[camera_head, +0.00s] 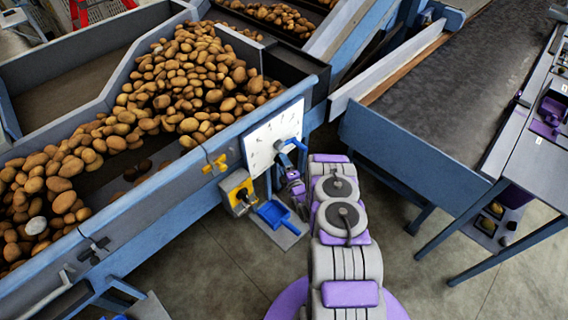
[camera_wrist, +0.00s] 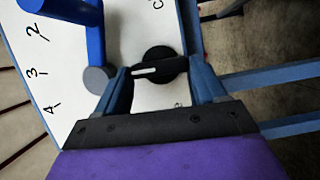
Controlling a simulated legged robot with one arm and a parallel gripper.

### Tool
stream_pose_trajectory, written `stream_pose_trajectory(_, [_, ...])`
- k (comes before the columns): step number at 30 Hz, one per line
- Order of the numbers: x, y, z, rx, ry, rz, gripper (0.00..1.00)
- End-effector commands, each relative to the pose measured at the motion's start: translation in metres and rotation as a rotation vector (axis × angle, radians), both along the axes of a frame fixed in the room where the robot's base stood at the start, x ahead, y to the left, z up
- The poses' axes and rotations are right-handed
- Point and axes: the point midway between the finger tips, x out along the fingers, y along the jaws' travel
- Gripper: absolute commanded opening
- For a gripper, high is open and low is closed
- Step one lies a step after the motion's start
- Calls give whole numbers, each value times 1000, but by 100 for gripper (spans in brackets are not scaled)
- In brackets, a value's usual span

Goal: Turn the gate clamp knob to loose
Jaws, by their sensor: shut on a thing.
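The gate clamp knob (camera_wrist: 160,66) is a round black knob with a white line on its bar, on a white plate (camera_wrist: 145,20). In the wrist view my gripper (camera_wrist: 160,72) has its two blue fingers on either side of the knob's bar and is shut on it. The white line lies nearly level in the picture. In the head view the white plate (camera_head: 273,136) is on the blue side of the potato bin, and my gripper (camera_head: 296,180) reaches its lower right part. The knob is hidden there behind my arm.
A blue lever (camera_wrist: 86,40) stands beside the knob, near the numbers 2, 3 and 4. A grey conveyor (camera_head: 455,85) stands at right. Open floor (camera_head: 430,270) lies between.

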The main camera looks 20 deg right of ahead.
Motion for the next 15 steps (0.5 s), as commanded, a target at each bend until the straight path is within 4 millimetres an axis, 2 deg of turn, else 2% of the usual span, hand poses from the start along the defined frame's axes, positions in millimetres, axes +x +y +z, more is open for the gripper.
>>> stream_pose_trajectory(15, [-3, 2, -7, -56, -8, 2, 40])
